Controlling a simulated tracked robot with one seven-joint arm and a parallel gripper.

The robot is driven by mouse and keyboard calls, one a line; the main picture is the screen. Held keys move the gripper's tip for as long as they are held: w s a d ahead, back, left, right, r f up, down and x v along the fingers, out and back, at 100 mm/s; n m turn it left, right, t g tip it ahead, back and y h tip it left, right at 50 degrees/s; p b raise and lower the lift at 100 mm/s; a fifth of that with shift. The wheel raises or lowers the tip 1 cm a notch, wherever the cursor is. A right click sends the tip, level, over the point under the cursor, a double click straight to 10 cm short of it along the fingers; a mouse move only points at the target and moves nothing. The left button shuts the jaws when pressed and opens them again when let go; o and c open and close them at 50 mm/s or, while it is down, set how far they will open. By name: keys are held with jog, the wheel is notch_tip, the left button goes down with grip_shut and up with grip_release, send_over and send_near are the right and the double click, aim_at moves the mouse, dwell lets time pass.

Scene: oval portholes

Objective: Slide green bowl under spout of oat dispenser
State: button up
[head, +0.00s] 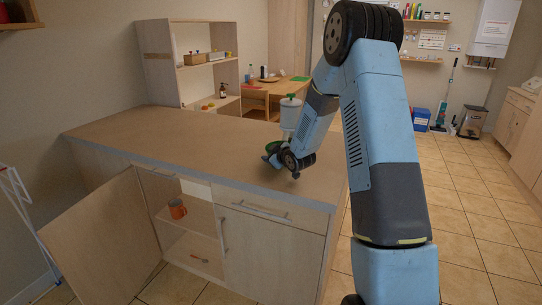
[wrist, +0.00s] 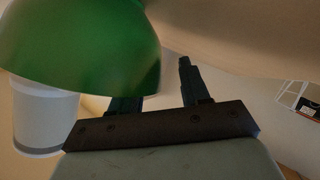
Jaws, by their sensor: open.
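The green bowl (head: 273,146) is on the counter (head: 180,140) near its right end, partly hidden by my gripper. It looms large at the upper left of the wrist view (wrist: 85,50). The oat dispenser (head: 290,112), pale with a green lid, stands just beyond the bowl; my arm covers its lower part. A pale cylinder, likely part of it, shows at the left of the wrist view (wrist: 45,120). My gripper (head: 271,158) is low over the counter at the bowl's near side. In the wrist view its fingers (wrist: 156,82) are apart, and the bowl hides one fingertip. Contact is unclear. The spout is hidden.
A cabinet door (head: 100,240) hangs open below the counter, with an orange mug (head: 177,209) on the shelf inside. A shelf unit (head: 190,65) stands behind the counter. The counter's left part is clear.

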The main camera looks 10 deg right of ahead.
jog(key=s+d+r+m+g+h, duration=0.2)
jog(key=s+d+r+m+h, duration=0.1)
jog(key=s+r, duration=0.8)
jog(key=s+d+r+m+g+h, duration=0.1)
jog(key=s+d+r+m+h, duration=0.15)
jog(key=s+r, duration=0.95)
jog(key=s+a+m+g+y, duration=0.1)
jog(key=s+a+m+g, duration=0.2)
jog(key=s, duration=2.4)
jog(key=shift+a+r+m+g, duration=0.15)
jog(key=shift+m+g, duration=0.6)
jog(key=shift+g, duration=0.05)
